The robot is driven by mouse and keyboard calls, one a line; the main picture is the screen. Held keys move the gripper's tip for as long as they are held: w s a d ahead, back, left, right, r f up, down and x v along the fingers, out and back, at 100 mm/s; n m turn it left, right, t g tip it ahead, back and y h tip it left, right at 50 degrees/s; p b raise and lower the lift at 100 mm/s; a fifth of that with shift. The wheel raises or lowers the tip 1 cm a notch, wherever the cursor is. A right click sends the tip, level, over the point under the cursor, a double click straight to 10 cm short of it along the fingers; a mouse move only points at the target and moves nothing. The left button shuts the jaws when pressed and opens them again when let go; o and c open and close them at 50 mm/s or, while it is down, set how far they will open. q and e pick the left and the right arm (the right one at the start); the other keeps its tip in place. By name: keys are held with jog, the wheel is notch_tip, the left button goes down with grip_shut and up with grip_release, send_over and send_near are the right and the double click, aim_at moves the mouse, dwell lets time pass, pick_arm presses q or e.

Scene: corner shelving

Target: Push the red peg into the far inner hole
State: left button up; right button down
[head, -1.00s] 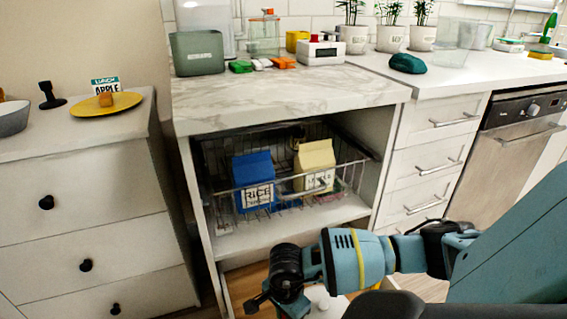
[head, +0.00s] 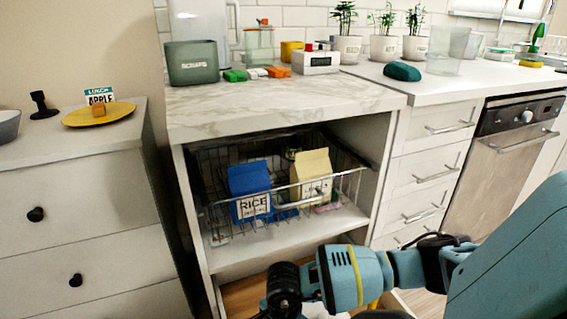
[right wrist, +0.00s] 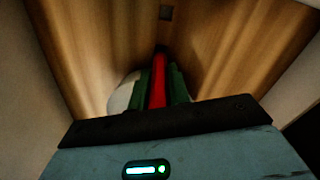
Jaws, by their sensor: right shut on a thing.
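The red peg (right wrist: 158,80) is in the right wrist view, gripped between the two green fingers of my right gripper (right wrist: 160,88). It points away from the camera, into a wood-walled space. A small dark square (right wrist: 166,13) in the wood lies beyond the peg's tip and looks like a hole. The peg's tip appears apart from it, though depth is hard to judge. In the head view my right arm reaches in from the right to the open lower part of the cabinet; its fingers and the peg are hidden there. My left gripper is not in view.
A pale round object (right wrist: 122,95) sits beside the fingers, partly hidden. Pale side walls flank the wood space closely. Above my arm, a wire basket (head: 352,188) holds a blue rice carton (head: 248,186) and a cream carton (head: 312,172). The marble counter (head: 290,100) is above that.

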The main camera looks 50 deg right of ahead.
jog(key=shift+m, duration=0.4)
dwell(1.0)
jog(key=shift+f+b, duration=0.6)
jog(key=shift+f, duration=0.85)
jog(key=c, duration=1.3)
grip_release()
jog(key=shift+o, duration=0.2)
jog(key=shift+r+p, duration=1.35)
jog(key=shift+r, duration=2.6)
